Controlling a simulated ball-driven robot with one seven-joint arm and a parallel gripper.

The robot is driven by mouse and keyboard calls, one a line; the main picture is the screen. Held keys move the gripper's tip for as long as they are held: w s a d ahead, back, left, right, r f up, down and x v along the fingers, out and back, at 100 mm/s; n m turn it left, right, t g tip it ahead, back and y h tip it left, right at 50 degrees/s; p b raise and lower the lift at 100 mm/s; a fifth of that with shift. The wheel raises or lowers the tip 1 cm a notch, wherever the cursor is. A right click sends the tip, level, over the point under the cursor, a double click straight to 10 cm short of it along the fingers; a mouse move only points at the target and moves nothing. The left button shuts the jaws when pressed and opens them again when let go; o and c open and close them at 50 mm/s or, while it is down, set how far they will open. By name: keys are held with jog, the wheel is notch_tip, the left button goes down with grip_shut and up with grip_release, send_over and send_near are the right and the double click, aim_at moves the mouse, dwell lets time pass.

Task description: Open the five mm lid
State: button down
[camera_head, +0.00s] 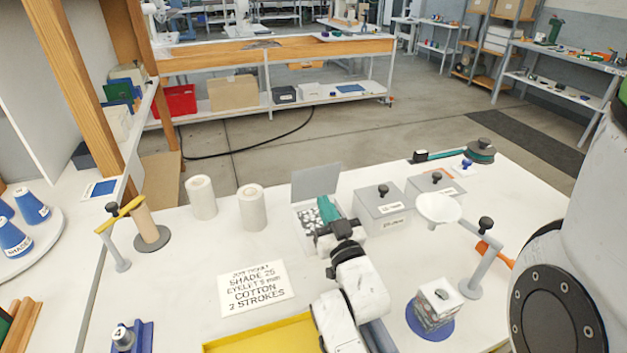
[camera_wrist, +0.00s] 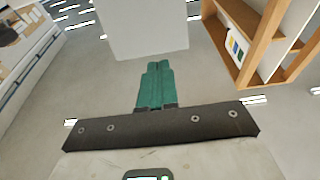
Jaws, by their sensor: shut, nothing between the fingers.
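Three grey boxes stand in a row on the white table. The left box (camera_head: 301,222) has its lid (camera_head: 316,181) raised upright at the back, and small dark and light pieces show inside. The middle box (camera_head: 385,212) and the right box (camera_head: 432,189) have closed lids with black knobs. Their front labels are too small to read surely, and the left box's label is not visible. My gripper (camera_head: 326,206), with teal fingers, is over the left box in front of the raised lid. Its fingers (camera_wrist: 157,80) are together and empty in the wrist view, below a pale panel (camera_wrist: 145,28).
Two white rolls (camera_head: 252,208) stand left of the boxes. A grey post with a white disc (camera_head: 438,208) stands right. A yellow tray (camera_head: 262,338) lies at the front.

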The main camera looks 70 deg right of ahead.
aim_at(310, 173)
jog(key=p+x, duration=0.1)
jog(key=x, duration=0.4)
jog(key=shift+d+r, duration=0.15)
jog(key=shift+p+x, duration=0.4)
jog(key=shift+x, duration=0.65)
jog(key=shift+w, duration=0.1)
